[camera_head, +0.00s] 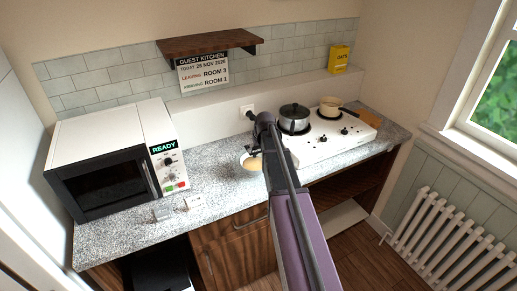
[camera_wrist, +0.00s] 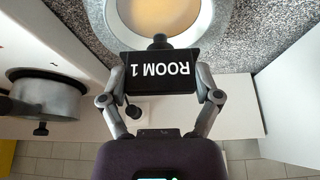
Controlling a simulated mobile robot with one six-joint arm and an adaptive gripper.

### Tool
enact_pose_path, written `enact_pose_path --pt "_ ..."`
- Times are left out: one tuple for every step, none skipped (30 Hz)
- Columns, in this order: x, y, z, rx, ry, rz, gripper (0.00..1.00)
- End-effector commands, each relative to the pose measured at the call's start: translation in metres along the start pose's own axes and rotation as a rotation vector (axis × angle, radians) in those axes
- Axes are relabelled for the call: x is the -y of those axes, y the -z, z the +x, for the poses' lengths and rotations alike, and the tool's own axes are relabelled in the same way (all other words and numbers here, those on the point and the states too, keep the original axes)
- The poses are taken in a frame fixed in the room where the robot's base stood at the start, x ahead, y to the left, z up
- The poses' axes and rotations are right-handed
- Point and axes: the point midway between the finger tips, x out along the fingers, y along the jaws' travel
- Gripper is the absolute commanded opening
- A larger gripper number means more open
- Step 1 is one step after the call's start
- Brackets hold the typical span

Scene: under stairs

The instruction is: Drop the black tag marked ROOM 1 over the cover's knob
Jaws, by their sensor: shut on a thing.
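The black tag marked ROOM 1 (camera_wrist: 161,72) is held between the two grey fingers of my gripper (camera_wrist: 161,97), its white lettering upside down in the wrist view. A small dark piece sticks out from its far edge. My gripper (camera_head: 257,146) is above a pale round vessel (camera_head: 253,164) with beige inside, which shows past the tag in the wrist view (camera_wrist: 160,14). I cannot tell whether this vessel has a cover or knob. A lidded steel pot (camera_head: 295,118) with a black knob (camera_head: 295,105) stands on the hob. The tag itself is hard to make out in the head view.
A microwave (camera_head: 98,180) stands at the left. Small pale pieces (camera_head: 162,213) lie before it on the granite counter (camera_head: 220,190). The white hob (camera_head: 330,148) also holds a cream pan (camera_head: 330,106). A wall plug (camera_head: 247,111) is behind my gripper. A shelf (camera_head: 208,46) hangs above.

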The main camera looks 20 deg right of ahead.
Motion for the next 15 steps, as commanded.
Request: enact_pose_path --pt "0.0001 -0.0002 0.0006 0.000 0.000 0.000 0.24" --pt "0.0001 -0.0004 0.0010 0.000 0.000 0.000 0.24" --pt "0.0001 -0.0006 0.0016 0.000 0.000 0.000 0.24" --pt "0.0001 -0.0008 0.0021 0.000 0.000 0.000 0.24" --pt "0.0002 -0.0010 0.0027 0.000 0.000 0.000 0.24" --pt "0.0002 -0.0014 0.0035 0.000 0.000 0.000 0.24" --pt "0.0002 -0.0017 0.0042 0.000 0.000 0.000 0.24" --pt "0.0002 -0.0019 0.0048 0.000 0.000 0.000 0.24" --pt "0.0002 -0.0023 0.0056 0.000 0.000 0.000 0.24" --pt "0.0002 -0.0026 0.0062 0.000 0.000 0.000 0.24" --pt "0.0003 -0.0027 0.0068 0.000 0.000 0.000 0.24" --pt "0.0003 -0.0031 0.0076 0.000 0.000 0.000 0.24" --pt "0.0003 -0.0033 0.0082 0.000 0.000 0.000 0.24" --pt "0.0003 -0.0036 0.0087 0.000 0.000 0.000 0.24" --pt "0.0002 -0.0039 0.0095 0.000 0.000 0.000 0.24"
